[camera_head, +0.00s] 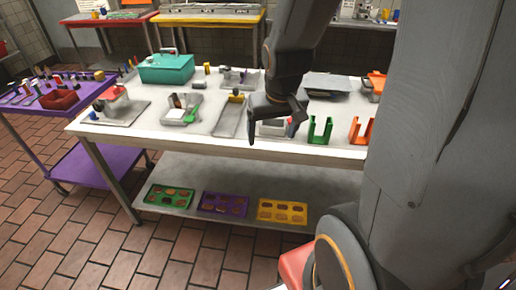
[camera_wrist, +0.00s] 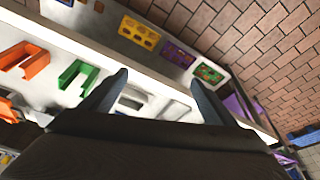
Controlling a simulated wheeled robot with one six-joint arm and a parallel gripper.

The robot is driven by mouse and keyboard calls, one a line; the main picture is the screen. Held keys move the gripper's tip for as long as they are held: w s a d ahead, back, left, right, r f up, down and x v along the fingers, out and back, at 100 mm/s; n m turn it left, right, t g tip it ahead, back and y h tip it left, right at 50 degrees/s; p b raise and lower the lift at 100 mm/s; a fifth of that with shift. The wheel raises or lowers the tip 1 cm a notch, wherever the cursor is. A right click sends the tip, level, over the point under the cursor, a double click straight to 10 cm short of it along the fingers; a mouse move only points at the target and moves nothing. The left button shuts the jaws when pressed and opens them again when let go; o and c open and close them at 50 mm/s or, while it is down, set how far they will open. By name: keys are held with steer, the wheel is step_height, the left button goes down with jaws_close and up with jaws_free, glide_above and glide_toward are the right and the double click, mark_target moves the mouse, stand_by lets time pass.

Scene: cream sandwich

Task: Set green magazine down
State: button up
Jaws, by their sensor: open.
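The green magazine, a U-shaped upright holder (camera_head: 320,130), stands on the white table near its front edge. It also shows in the wrist view (camera_wrist: 77,75), just left of the left finger and not between the fingers. My gripper (camera_head: 290,120) is over the table just left of the green magazine in the head view. In the wrist view its two fingers (camera_wrist: 160,84) are spread apart with nothing held between them. A pale grey block-like fixture lies below the fingers, partly hidden by my gripper.
An orange U-shaped holder (camera_head: 361,131) stands right of the green one. Left on the table are a grey tray (camera_head: 231,117), a teal toolbox (camera_head: 166,69) and small fixtures. Green, purple and yellow (camera_head: 282,211) trays sit on the lower shelf. A purple cart (camera_head: 88,168) stands left.

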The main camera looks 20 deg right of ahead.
steer(key=s+a+n+g, duration=0.1)
steer(key=s+a, duration=0.4)
steer(key=a, duration=0.1)
steer(key=shift+a+r+n+y, duration=0.15)
steer(key=shift+a+n+y, duration=0.25)
